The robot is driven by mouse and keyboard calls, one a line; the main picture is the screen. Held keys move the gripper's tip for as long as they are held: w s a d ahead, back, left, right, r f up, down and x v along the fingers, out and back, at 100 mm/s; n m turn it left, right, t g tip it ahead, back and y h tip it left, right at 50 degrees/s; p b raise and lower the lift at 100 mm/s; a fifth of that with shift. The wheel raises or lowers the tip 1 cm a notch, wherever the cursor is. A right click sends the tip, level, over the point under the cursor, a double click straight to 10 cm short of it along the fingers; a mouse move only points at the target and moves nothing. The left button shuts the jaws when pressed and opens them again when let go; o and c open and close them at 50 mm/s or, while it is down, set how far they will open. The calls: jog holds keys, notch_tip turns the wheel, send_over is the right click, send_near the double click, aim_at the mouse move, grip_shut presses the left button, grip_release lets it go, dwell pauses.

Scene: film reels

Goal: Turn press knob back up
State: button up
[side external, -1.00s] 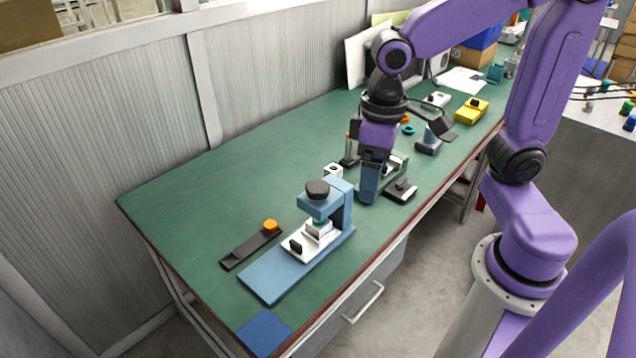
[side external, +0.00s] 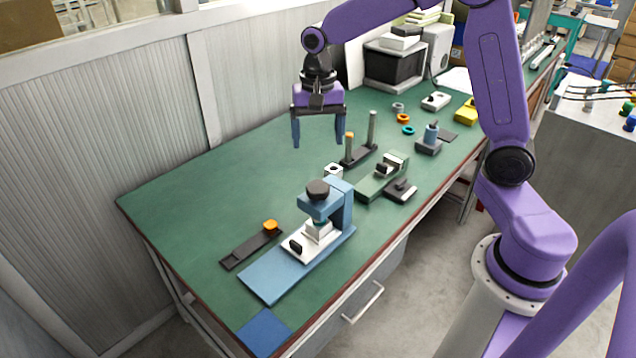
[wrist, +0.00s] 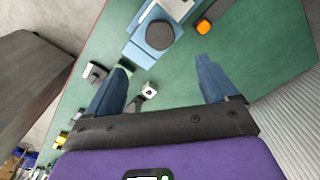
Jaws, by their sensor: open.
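The blue press (side external: 342,200) stands on the green bench, with its black knob (side external: 318,188) on top of the arm. Below the knob, a white block sits on the pale plate of the press. In the wrist view the press knob (wrist: 160,34) shows at the top, beyond my fingertips. My gripper (side external: 318,143) is open and empty, its blue fingers pointing down. It hangs above the bench, behind the press and higher than the knob, touching nothing. In the wrist view my gripper (wrist: 162,75) has its fingers spread wide.
A black strip (side external: 250,248) with an orange knob (side external: 270,226) lies left of the press. A two-post stand (side external: 360,155), a white nut-like block (side external: 333,172) and a green vise (side external: 382,180) stand behind it. The bench's left part is clear.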

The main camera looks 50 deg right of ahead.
aim_at(318, 187)
notch_tip(318, 187, down, 14)
jog(key=shift+r, duration=0.25)
dwell(0.3)
jog(key=c, duration=1.1)
